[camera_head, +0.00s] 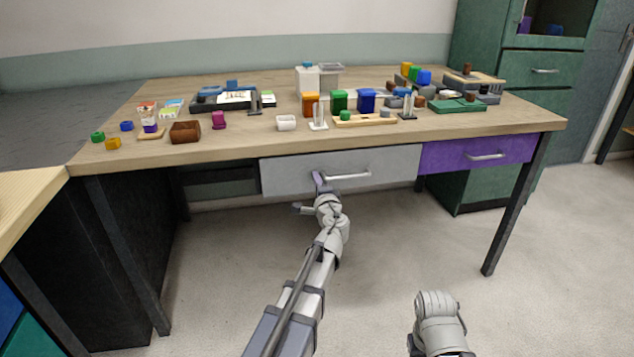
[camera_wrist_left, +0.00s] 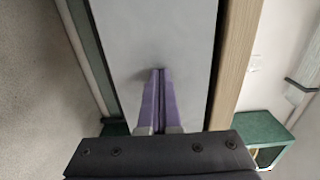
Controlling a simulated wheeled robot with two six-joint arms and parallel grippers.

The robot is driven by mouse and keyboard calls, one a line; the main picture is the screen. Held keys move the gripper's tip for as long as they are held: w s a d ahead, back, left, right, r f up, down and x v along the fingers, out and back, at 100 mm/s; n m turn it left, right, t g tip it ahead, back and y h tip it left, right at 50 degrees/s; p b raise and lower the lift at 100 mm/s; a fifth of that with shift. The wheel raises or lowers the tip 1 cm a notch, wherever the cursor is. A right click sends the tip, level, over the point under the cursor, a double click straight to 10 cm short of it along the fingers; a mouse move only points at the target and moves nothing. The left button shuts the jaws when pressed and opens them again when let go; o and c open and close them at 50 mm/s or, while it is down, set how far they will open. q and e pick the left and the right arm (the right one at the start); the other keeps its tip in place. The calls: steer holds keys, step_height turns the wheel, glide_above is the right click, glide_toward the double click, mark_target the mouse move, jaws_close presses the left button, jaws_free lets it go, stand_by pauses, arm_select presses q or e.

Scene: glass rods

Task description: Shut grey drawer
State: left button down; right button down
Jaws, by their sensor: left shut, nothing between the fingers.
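The grey drawer (camera_head: 390,171) is under the tabletop, in the middle of the desk's front, with a bar handle (camera_head: 347,177). Its front appears close to the desk's front edge; I cannot tell from here whether a small gap stays open. My left gripper (camera_head: 318,180) is shut and empty, with its purple fingers at the drawer front, just left of the handle. In the left wrist view the fingertips (camera_wrist_left: 158,72) meet or nearly meet the grey drawer front (camera_wrist_left: 150,35).
A purple drawer (camera_head: 450,155) is to the right of the grey one. The wooden tabletop (camera_head: 240,146) above holds many small containers, blocks and trays. A dark open space is under the desk at left. Desk legs (camera_head: 512,210) stand at the sides.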

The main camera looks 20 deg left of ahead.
arm_select(q)
steer(key=x, duration=0.3)
steer(key=shift+w, duration=0.1)
steer(key=shift+r, duration=0.1)
steer(key=shift+a, duration=0.1)
steer(key=v, duration=1.4)
steer(key=shift+s+d, duration=0.25)
steer(key=shift+s, duration=0.05)
arm_select(e)
steer(key=shift+s+d, duration=0.15)
steer(key=shift+d, duration=0.35)
